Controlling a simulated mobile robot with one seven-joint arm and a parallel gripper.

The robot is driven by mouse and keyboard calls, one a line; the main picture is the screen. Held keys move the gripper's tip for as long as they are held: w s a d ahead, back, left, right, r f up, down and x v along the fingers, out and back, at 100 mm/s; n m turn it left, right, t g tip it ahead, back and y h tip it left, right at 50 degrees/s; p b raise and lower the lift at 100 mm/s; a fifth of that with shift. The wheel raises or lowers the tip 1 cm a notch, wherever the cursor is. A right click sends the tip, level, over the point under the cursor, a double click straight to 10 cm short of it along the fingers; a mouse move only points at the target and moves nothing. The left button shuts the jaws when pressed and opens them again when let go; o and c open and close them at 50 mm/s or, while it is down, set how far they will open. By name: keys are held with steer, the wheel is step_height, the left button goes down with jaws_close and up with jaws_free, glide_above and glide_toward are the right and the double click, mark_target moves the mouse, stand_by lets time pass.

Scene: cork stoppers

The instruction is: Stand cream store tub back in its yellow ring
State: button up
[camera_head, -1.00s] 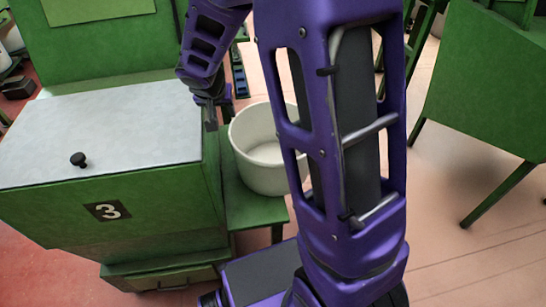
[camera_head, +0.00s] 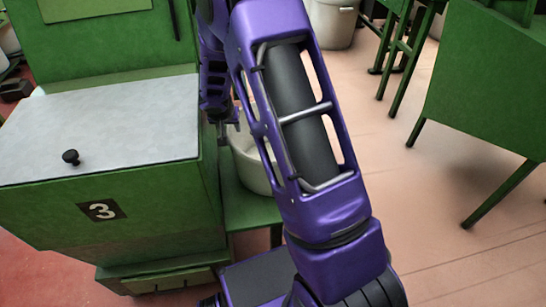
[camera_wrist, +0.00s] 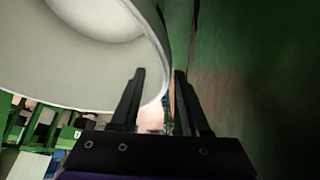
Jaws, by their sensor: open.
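The cream tub (camera_head: 252,172) stands upright on a low green shelf (camera_head: 245,209) beside the green cabinet, partly hidden by my arm. Its pale inside and curved rim (camera_wrist: 100,103) fill the upper left of the wrist view. My gripper (camera_wrist: 158,72) is open at the tub's edge on the cabinet side. In the wrist view the left finger overlaps the tub and the right finger lies against the dark green panel. In the head view my gripper (camera_head: 226,122) is at the tub's left rim. I see no yellow ring in these views.
The green cabinet (camera_head: 150,222) marked 3, with a grey top (camera_head: 110,125) and black knob, stands close on the left. Another pale tub (camera_head: 332,24) is at the back. Green furniture (camera_head: 480,90) stands at the right, with open pinkish floor between.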

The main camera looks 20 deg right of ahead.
steer(key=shift+x, duration=0.8)
jaws_close()
steer(key=shift+a, duration=0.1)
stand_by(0.7)
